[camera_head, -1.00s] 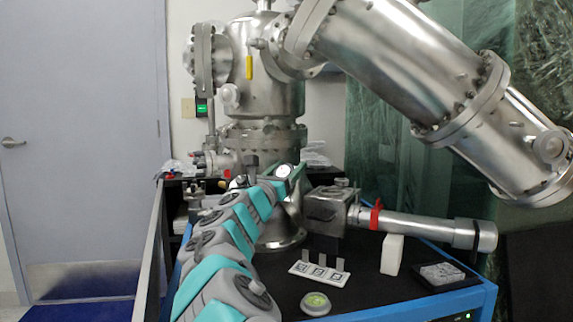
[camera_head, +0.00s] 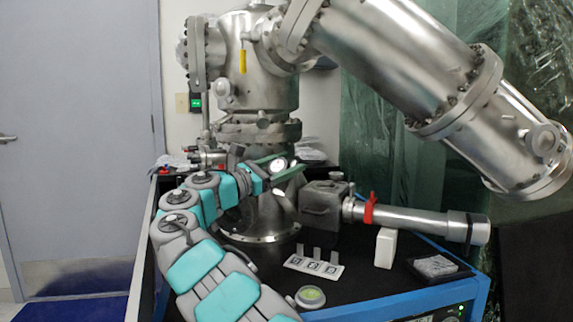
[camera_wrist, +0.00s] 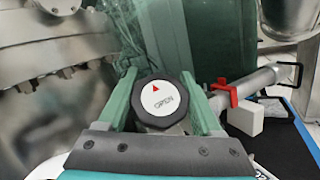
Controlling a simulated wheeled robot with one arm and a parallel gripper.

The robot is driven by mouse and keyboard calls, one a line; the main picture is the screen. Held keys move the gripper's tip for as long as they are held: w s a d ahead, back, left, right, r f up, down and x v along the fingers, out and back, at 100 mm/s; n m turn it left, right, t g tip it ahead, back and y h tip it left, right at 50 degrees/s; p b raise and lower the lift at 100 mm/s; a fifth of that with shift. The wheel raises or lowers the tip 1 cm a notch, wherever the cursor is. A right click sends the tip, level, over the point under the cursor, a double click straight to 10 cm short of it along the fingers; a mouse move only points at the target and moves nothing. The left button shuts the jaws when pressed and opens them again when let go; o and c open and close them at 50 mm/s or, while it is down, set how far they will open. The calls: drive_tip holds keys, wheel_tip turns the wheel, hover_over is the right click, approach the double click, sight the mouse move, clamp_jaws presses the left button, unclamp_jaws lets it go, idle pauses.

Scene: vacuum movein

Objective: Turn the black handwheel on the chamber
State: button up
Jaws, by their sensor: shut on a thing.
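The black handwheel (camera_wrist: 160,101) has a white face with a red arrow and the word OPEN. In the wrist view it sits between the two green fingers of my gripper (camera_wrist: 160,100), which are shut on its rim. In the head view the handwheel's pale face (camera_head: 278,165) shows between the fingers of my gripper (camera_head: 280,170), in front of the chamber's lower column. The steel chamber (camera_head: 262,75) stands upright behind. The wheel's stem is hidden.
A steel tube with a red clamp (camera_head: 370,208) runs right from a grey block (camera_head: 325,205). A white block (camera_head: 385,248), a tray with upright tabs (camera_head: 314,265), a round green-faced disc (camera_head: 310,297) and a dark square pad (camera_head: 440,266) lie on the black top. A large pipe (camera_head: 400,65) slants overhead.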

drive_tip(key=shift+f+m+g+h, duration=0.1)
drive_tip(key=shift+m+g+h, duration=0.2)
drive_tip(key=shift+m+g, duration=0.15)
drive_tip(key=o, duration=1.4)
drive_tip(key=shift+a+r, duration=0.1)
drive_tip(key=shift+r, duration=1.5)
drive_tip(key=shift+s+r, duration=0.15)
drive_tip(key=shift+s+d+r+b, duration=0.25)
drive_tip(key=shift+s+d+b, duration=0.35)
drive_tip(key=shift+s, duration=1.95)
drive_tip(key=shift+s+d+r+b, duration=0.25)
drive_tip(key=shift+s+d+b, duration=0.4)
drive_tip(key=shift+s, duration=1.9)
drive_tip(key=shift+s+d+r+b, duration=0.3)
drive_tip(key=shift+s+d, duration=0.55)
drive_tip(key=shift+s, duration=1.7)
drive_tip(key=shift+f, duration=0.1)
